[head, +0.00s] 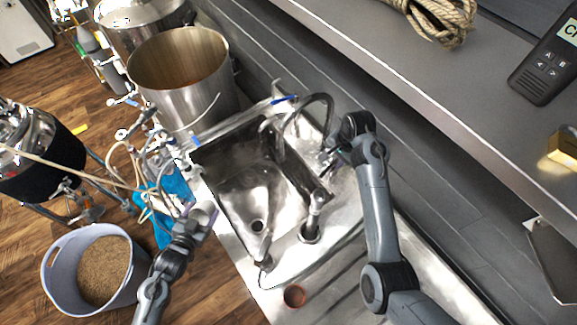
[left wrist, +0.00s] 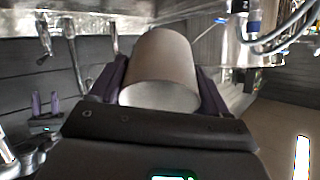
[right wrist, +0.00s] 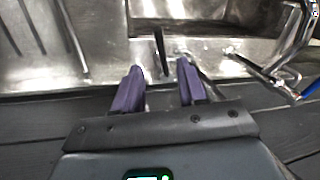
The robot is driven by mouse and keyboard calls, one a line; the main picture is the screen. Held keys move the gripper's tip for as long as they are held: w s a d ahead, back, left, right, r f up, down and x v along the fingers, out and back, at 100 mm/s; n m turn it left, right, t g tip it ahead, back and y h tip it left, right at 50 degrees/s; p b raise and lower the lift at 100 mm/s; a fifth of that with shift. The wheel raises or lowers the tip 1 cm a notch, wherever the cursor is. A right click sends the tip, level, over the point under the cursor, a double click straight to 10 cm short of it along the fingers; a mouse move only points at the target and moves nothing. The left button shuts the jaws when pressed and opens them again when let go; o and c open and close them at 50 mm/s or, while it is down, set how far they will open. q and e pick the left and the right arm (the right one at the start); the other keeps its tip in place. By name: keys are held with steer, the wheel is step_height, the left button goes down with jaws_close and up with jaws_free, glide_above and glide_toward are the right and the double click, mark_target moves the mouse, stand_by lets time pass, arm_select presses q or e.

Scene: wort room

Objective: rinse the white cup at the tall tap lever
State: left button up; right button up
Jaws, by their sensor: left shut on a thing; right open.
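My left gripper (head: 203,218) is shut on the white cup (left wrist: 160,62), which lies between the purple fingers in the left wrist view. In the head view the gripper is just outside the sink's left edge, and the cup is hard to make out. The tall tap (head: 312,100) arches at the back right of the sink (head: 243,217). My right gripper (head: 330,158) is open beside the tap's base. In the right wrist view, a thin dark lever (right wrist: 161,50) stands beyond and between the open purple fingertips (right wrist: 160,75).
A shorter tap (head: 312,222) stands on the sink's right rim. A small copper-coloured cup (head: 294,296) is on the drainboard. A steel pot (head: 185,82) stands behind the sink, and a grain bucket (head: 62,275) is on the floor. The sink basin is empty.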

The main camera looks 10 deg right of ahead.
mark_target(325, 172)
steer(key=f, duration=0.3)
steer(key=w+a+f, duration=0.1)
steer(key=f, duration=0.6)
steer(key=shift+w+a+f, duration=0.15)
steer(key=shift+w+f, duration=0.1)
steer(key=shift+f, duration=0.1)
jaws_close()
